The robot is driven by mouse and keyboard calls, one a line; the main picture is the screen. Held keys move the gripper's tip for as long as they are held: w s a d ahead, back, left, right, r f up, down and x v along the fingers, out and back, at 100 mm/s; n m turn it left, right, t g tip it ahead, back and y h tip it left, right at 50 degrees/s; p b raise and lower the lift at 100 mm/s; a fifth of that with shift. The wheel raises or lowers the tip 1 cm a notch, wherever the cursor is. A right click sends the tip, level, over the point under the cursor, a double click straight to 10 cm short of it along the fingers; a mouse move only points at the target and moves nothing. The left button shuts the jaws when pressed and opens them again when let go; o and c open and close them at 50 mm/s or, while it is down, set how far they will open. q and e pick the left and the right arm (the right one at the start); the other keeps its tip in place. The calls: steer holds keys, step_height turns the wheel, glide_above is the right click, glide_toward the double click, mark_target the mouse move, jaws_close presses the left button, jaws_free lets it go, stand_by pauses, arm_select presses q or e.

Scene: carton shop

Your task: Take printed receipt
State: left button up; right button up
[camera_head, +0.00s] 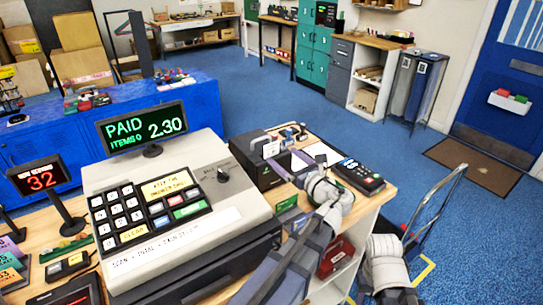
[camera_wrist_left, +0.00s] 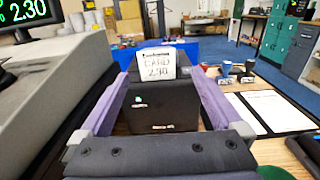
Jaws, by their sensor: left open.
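The printed receipt (camera_wrist_left: 157,65) is a small white slip reading "CARD 2.30". It stands up from the top of the black receipt printer (camera_wrist_left: 160,108). In the head view the receipt (camera_head: 271,149) is a small white patch above the printer (camera_head: 248,166), right of the cash register. My left gripper (camera_wrist_left: 159,74) is open, with one purple-grey finger on each side of the receipt and a gap to both. Whether the fingertips reach as far as the paper is hard to tell. My right arm shows at the lower right of the head view; its gripper is out of view.
The cash register (camera_head: 180,215) stands close left of the printer, its display (camera_head: 145,128) reading "PAID 2.30". A card terminal (camera_head: 360,176) and a clipboard (camera_head: 318,154) lie to the right. Stamps (camera_wrist_left: 238,70) stand behind the clipboard. Blue floor is open beyond the counter.

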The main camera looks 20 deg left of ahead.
arm_select(q)
steer(key=shift+s+x, duration=0.2)
steer(key=shift+x, duration=2.15)
steer(key=shift+a+f, duration=0.1)
steer(key=shift+f, duration=0.05)
steer(key=shift+c, duration=0.4)
steer(key=c, duration=1.2)
steer(key=shift+c, duration=0.2)
step_height(320, 180, up, 10)
steer(key=p, duration=1)
glide_above(272, 149)
steer(key=v, duration=0.2)
steer(key=shift+s, duration=0.15)
